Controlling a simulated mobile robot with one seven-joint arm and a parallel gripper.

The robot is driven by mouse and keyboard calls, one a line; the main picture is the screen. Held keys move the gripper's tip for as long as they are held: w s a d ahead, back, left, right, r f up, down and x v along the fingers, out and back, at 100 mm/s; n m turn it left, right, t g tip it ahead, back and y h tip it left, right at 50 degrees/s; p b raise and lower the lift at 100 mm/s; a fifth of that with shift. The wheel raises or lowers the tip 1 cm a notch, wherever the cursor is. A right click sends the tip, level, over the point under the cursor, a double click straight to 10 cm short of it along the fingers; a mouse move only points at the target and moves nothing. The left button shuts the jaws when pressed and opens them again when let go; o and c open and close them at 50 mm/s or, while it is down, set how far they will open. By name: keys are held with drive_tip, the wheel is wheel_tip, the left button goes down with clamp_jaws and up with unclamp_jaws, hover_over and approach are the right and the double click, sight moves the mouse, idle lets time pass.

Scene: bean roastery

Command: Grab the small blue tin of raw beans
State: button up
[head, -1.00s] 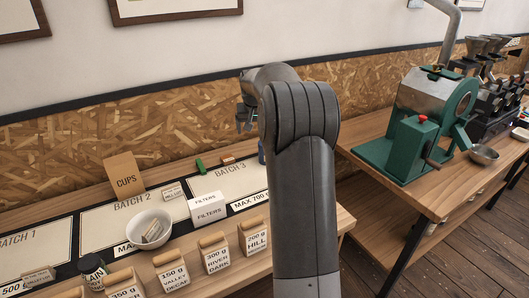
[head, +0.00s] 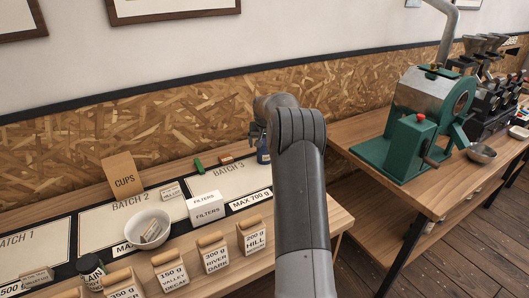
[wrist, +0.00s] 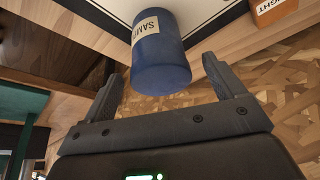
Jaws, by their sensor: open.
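The small blue tin (head: 263,156) stands at the right end of the board, by the Batch 3 area, partly hidden by my arm in the head view. In the wrist view the blue tin (wrist: 161,62) shows a pale label with cut-off lettering that begins "SAM". My gripper (wrist: 163,72) is open, one finger on each side of the tin's near end in that picture. I cannot tell whether either finger touches it. In the head view my gripper (head: 257,134) is at the tin's upper end, mostly hidden behind my wrist.
An orange block (wrist: 273,10) lies near the tin in the wrist view. A filters box (head: 206,208), a white bowl (head: 148,228), a cups bag (head: 122,176) and several labelled bean bags (head: 251,237) stand to the left. A green roaster (head: 405,140) stands on the right table.

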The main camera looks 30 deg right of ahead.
drive_tip(key=x, duration=0.4)
drive_tip(key=shift+s+f, duration=0.1)
drive_tip(key=shift+f, duration=0.05)
drive_tip(key=c, duration=1.2)
drive_tip(key=shift+o, duration=0.2)
